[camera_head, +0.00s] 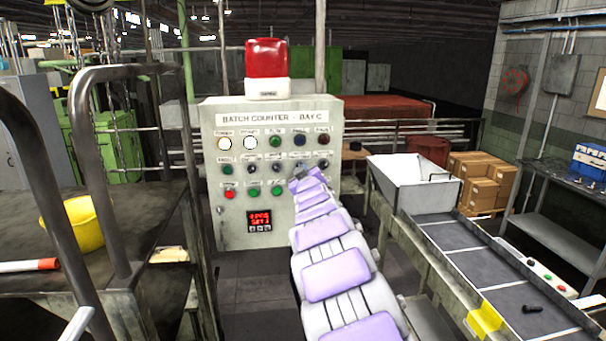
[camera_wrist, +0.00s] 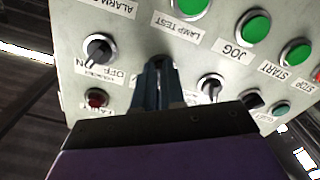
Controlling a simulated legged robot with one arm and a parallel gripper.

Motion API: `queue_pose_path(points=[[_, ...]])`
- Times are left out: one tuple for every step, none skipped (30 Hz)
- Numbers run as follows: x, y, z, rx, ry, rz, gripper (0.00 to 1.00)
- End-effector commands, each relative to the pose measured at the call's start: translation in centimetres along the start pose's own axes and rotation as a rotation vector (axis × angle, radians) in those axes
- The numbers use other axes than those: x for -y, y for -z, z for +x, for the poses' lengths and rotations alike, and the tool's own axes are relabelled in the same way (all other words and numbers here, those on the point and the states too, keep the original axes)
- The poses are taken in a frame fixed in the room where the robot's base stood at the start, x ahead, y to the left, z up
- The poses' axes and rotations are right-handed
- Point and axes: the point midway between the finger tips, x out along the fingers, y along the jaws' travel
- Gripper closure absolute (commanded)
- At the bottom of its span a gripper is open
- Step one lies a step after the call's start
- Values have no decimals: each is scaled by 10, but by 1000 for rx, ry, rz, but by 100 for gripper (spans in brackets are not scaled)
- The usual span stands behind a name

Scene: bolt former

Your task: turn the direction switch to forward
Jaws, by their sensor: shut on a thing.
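A grey control panel (camera_head: 222,232) marked "BATCH COUNTER - BAY C" faces me, with rows of buttons and switches. My gripper (camera_head: 298,172) reaches its middle row, right of centre. In the wrist view, my gripper (camera_wrist: 158,72) is closed on a switch at the panel face, below the "LAMP TEST" label. The fingers hide that switch, so its label and setting cannot be read. A black selector knob (camera_wrist: 97,49) with an ON/OFF label is to its left. Another black knob (camera_wrist: 210,87) is to its right. I cannot tell from the labels which one is the direction switch.
Green buttons (camera_wrist: 254,26) lie above the gripper in the wrist view, and a small red button (camera_wrist: 96,98) is at lower left. A red beacon (camera_head: 267,60) tops the panel.

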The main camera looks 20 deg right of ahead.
Motion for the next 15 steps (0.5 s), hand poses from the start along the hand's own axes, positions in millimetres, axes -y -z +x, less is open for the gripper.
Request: queue_pose_path(points=[[1,0,0,-1,1,-2,100],[1,0,0,-1,1,-2,88],[1,0,0,-1,1,-2,84],[1,0,0,-1,1,-2,81],[1,0,0,-1,1,-1,78],[1,0,0,-1,1,-1,74],[1,0,0,-1,1,-1,71],[1,0,0,0,1,-1,68],[1,0,0,0,1,-1,65],[1,0,0,0,2,-1,65],[1,0,0,0,2,-1,65],[1,0,0,0,2,-1,65],[1,0,0,1,2,-1,65],[1,0,0,1,2,-1,65],[1,0,0,1,2,-1,65]])
